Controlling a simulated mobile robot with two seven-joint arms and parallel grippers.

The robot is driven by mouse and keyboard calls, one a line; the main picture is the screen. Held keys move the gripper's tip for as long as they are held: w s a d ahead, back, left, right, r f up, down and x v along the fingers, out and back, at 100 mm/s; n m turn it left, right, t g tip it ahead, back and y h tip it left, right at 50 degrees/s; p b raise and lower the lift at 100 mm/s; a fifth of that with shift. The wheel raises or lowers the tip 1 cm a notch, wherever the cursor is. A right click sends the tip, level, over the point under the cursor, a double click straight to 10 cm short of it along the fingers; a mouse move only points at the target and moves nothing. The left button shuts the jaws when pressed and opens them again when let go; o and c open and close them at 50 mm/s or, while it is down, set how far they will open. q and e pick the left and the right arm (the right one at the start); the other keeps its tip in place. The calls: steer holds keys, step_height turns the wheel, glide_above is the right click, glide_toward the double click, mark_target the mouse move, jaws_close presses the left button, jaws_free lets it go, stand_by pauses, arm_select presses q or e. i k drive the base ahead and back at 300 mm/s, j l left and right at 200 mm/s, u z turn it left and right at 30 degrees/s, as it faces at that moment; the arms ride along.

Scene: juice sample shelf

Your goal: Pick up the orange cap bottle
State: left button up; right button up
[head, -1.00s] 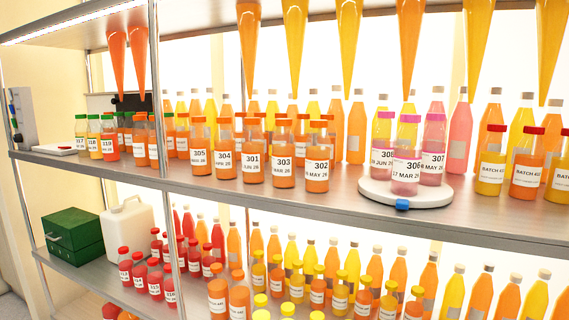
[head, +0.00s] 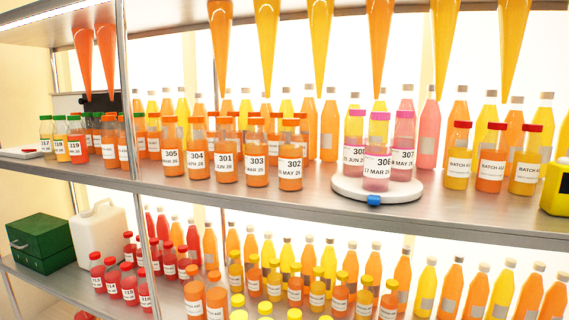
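Several orange cap bottles stand upright in a front row on the upper shelf. They are labelled 305 (head: 171,152), 304 (head: 197,156), 301 (head: 227,160), 303 (head: 257,163) and 302 (head: 290,165). They hold orange juice, and more orange cap bottles stand behind them and to the left. On the lower shelf, two orange bottles with orange caps (head: 216,295) stand near the left post, partly cut off by the bottom edge. Neither of my grippers is in view.
A round white turntable (head: 345,191) with pink cap bottles (head: 377,166) stands right of the row. Red cap bottles (head: 491,160) and a yellow device (head: 555,195) are farther right. A metal post (head: 131,150) stands left. The shelf's front strip (head: 240,198) is bare.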

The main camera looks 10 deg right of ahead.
mark_target(197, 138)
steer(key=i+j+z, duration=0.1)
steer(key=j+z, duration=0.15)
steer(key=z, duration=0.15)
steer(key=i+j+z, duration=0.1)
steer(key=j+z, duration=0.25)
steer(key=i+j+z, duration=0.2)
steer(key=j, duration=0.7)
steer(key=j+z, duration=0.2)
steer(key=j, duration=0.7)
steer(key=k, duration=0.05)
